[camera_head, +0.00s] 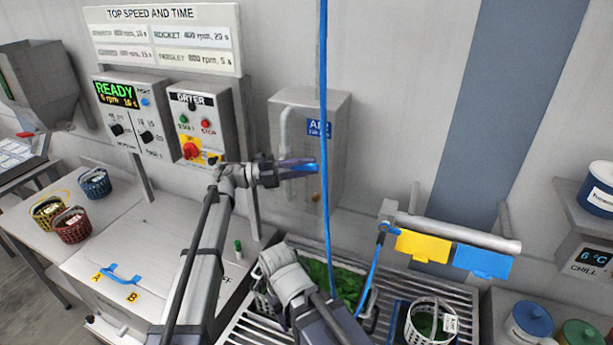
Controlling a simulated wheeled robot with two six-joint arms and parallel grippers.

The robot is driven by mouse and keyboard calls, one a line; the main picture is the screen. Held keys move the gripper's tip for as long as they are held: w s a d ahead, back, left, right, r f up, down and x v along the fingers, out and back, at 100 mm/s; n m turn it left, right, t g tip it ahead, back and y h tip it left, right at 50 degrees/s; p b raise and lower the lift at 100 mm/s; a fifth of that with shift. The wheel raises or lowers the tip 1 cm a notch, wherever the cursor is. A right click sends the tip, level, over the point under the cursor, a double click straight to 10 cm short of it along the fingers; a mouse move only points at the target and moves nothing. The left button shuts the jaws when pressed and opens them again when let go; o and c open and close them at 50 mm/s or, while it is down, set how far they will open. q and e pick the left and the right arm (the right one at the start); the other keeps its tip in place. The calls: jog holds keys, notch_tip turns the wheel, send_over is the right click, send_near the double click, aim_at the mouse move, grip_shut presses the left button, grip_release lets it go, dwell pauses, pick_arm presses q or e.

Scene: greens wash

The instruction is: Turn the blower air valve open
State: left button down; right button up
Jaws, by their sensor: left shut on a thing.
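The air unit is a grey box (335,150) on the wall with a blue AIR label (319,128) and a pale pipe on its front. My left gripper (306,170) reaches across from the left to the front of this pipe. It is shut on the blue valve handle (303,169), which lies mostly hidden between the fingers. How far the handle is turned I cannot tell. A part of my right arm shows at the bottom centre, but its gripper fingers are not visible.
A blue hose (323,60) hangs just right of my left gripper. The dryer panel (203,125) is on the wall to the left. Below are a slatted drain rack (250,328), greens (345,283) and a white basket (428,322). Coloured baskets (73,226) stand far left.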

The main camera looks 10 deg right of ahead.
pick_arm(q)
jog(key=h+b, duration=0.1)
jog(key=r+n+h+b, duration=0.1)
jog(key=shift+a+r+n+h+b, duration=0.25)
jog(key=shift+n+h+b, duration=0.05)
jog(key=shift+w+a+r+n+t+h+b, duration=0.15)
jog(key=shift+r+n+t+h+b, duration=0.05)
jog(key=shift+r+n+h+b, duration=0.25)
jog(key=shift+w+a+r+n+t+h+b, duration=0.2)
jog(key=shift+r+n+h+b, duration=0.15)
jog(key=shift+h, duration=0.2)
jog(key=c, duration=0.7)
grip_release()
jog(key=b+v, duration=0.4)
jog(key=v, duration=0.3)
jog(key=shift+a+f, duration=0.2)
jog(key=shift+a, duration=0.1)
